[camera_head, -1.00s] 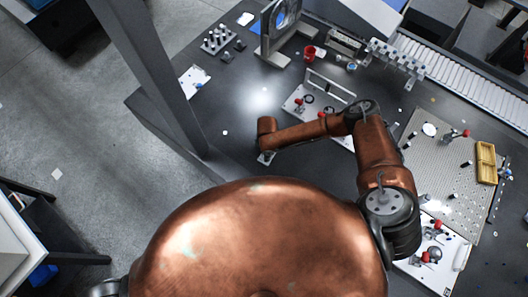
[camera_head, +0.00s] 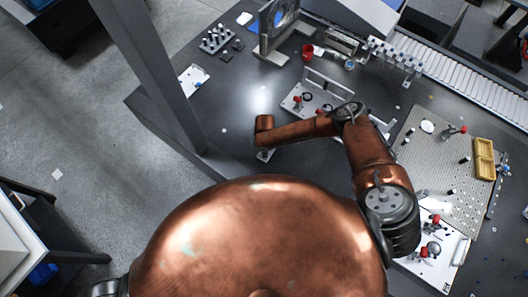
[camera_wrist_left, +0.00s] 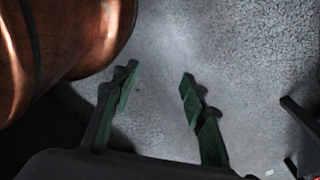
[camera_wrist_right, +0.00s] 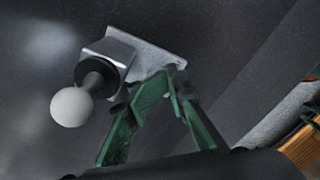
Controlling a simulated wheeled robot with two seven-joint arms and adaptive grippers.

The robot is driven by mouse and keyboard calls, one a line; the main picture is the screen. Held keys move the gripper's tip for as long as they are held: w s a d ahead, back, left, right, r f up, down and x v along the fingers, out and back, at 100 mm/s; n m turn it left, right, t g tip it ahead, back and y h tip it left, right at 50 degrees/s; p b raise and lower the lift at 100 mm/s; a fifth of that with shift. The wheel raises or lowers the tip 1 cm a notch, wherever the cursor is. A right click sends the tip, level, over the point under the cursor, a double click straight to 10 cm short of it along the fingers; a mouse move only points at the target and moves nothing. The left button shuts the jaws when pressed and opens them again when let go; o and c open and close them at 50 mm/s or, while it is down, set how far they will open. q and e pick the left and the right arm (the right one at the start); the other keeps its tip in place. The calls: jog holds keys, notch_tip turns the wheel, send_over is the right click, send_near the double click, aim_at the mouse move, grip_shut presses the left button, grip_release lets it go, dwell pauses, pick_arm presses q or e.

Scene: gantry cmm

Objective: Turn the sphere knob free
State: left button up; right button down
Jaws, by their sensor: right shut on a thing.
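The white sphere knob (camera_wrist_right: 72,107) shows in the right wrist view on a short black stem. The stem joins a silver metal bracket (camera_wrist_right: 150,55) with a flat plate. My right gripper (camera_wrist_right: 172,82) has its green fingertips together at the plate's lower right end, shut on the bracket, with the sphere to the left of the fingers. In the head view my right gripper (camera_head: 265,154) is small and mostly hidden under my copper wrist; the sphere cannot be made out there. My left gripper (camera_wrist_left: 160,75) is open and empty above grey floor.
A plate with red knobs (camera_head: 297,100) lies behind my right forearm. A perforated plate (camera_head: 425,165) with a yellow tray (camera_head: 484,160) is at the right. A red cup (camera_head: 307,51) stands farther back. Dark bench around my right gripper is clear.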

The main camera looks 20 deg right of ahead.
jog(key=c, duration=2.4)
grip_release()
jog(key=shift+w+d, duration=0.1)
jog(key=o, duration=0.4)
jog(key=shift+c, duration=0.2)
pick_arm(q)
jog(key=shift+w, duration=0.65)
pick_arm(e)
jog(key=shift+d, duration=0.1)
jog(key=shift+r+p, duration=0.95)
jog(key=shift+r, duration=0.1)
pick_arm(q)
notch_tip(320, 180, up, 8)
jog(key=p, duration=0.6)
jog(key=shift+s, duration=0.15)
pick_arm(e)
notch_tip(320, 180, up, 7)
pick_arm(q)
jog(key=shift+r, duration=0.15)
